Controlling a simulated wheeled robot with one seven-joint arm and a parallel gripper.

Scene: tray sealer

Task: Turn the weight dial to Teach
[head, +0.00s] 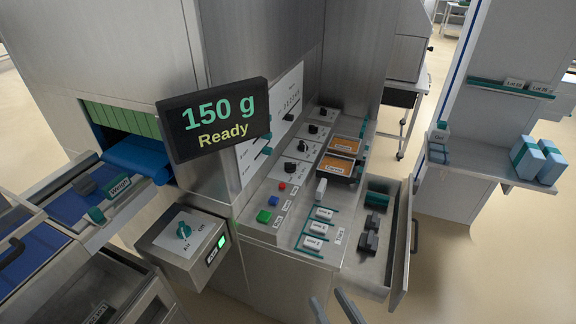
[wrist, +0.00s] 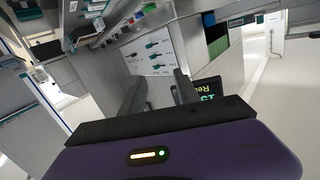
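Several black dials, one of them the near dial (head: 290,168), stand in a row on light plates on the sloping steel panel (head: 262,198). Their labels are too small to read, so I cannot tell which is the weight dial or where it points. The display (head: 213,119) reads "150 g" and "Ready". My gripper (head: 334,306) shows at the bottom edge of the head view, in front of and below the panel, well apart from the dials. In the wrist view my gripper (wrist: 161,88) has its two fingers apart with nothing between them.
Red, blue and green buttons (head: 263,216) sit near the panel's front. An open drawer (head: 403,245) juts out at the right. A box with a teal knob (head: 184,230) stands at the left. The floor at right is clear.

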